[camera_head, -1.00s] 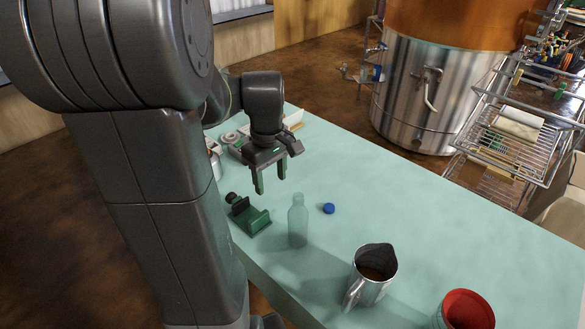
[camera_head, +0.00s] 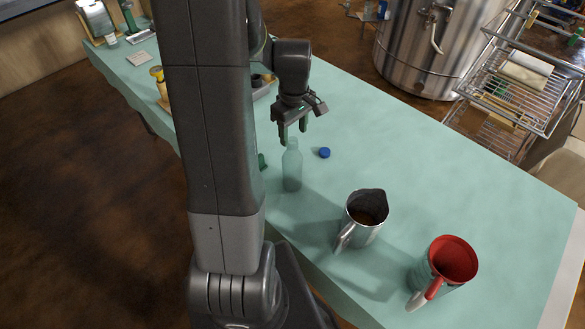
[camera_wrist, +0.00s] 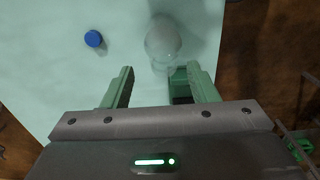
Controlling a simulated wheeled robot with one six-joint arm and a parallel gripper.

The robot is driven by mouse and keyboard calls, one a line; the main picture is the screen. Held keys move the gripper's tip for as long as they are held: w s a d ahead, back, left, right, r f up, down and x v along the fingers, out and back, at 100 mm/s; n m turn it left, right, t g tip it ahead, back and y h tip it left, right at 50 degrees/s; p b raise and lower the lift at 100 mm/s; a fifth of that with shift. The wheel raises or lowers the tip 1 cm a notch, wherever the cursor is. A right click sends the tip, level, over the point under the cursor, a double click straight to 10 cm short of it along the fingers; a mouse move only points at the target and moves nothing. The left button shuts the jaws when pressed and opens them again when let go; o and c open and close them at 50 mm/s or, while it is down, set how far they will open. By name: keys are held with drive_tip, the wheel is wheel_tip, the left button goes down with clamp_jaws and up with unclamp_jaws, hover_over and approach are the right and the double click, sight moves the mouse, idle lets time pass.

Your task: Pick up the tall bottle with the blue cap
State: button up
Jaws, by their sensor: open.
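A tall, translucent pale green bottle (camera_head: 292,172) stands upright on the table near its front edge. A small blue cap (camera_head: 324,152) lies on the tabletop to its right, apart from it. My gripper (camera_head: 293,134) is open and empty, pointing down by the bottle's top; in the head view the fingers overlap the area of its neck. In the wrist view, the bottle (camera_wrist: 162,42) shows from above, just beyond the gap between the fingertips (camera_wrist: 160,70), nearer the right finger. The cap (camera_wrist: 93,38) shows to the left. I cannot tell whether a finger touches the bottle.
A metal pitcher (camera_head: 366,215) and a red-lined mug (camera_head: 449,262) stand to the right on the pale green table (camera_head: 440,160). A green object (camera_head: 262,161) is mostly hidden behind my arm. The tabletop beyond the cap is clear.

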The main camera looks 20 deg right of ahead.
sight(292, 142)
drive_tip(key=shift+s+a+f+p, duration=0.1)
drive_tip(key=shift+f+p, duration=0.05)
drive_tip(key=shift+f, duration=0.9)
drive_tip(key=shift+a+f+p, duration=0.1)
drive_tip(key=shift+f+p, duration=0.05)
drive_tip(key=shift+f, duration=0.85)
clamp_jaws()
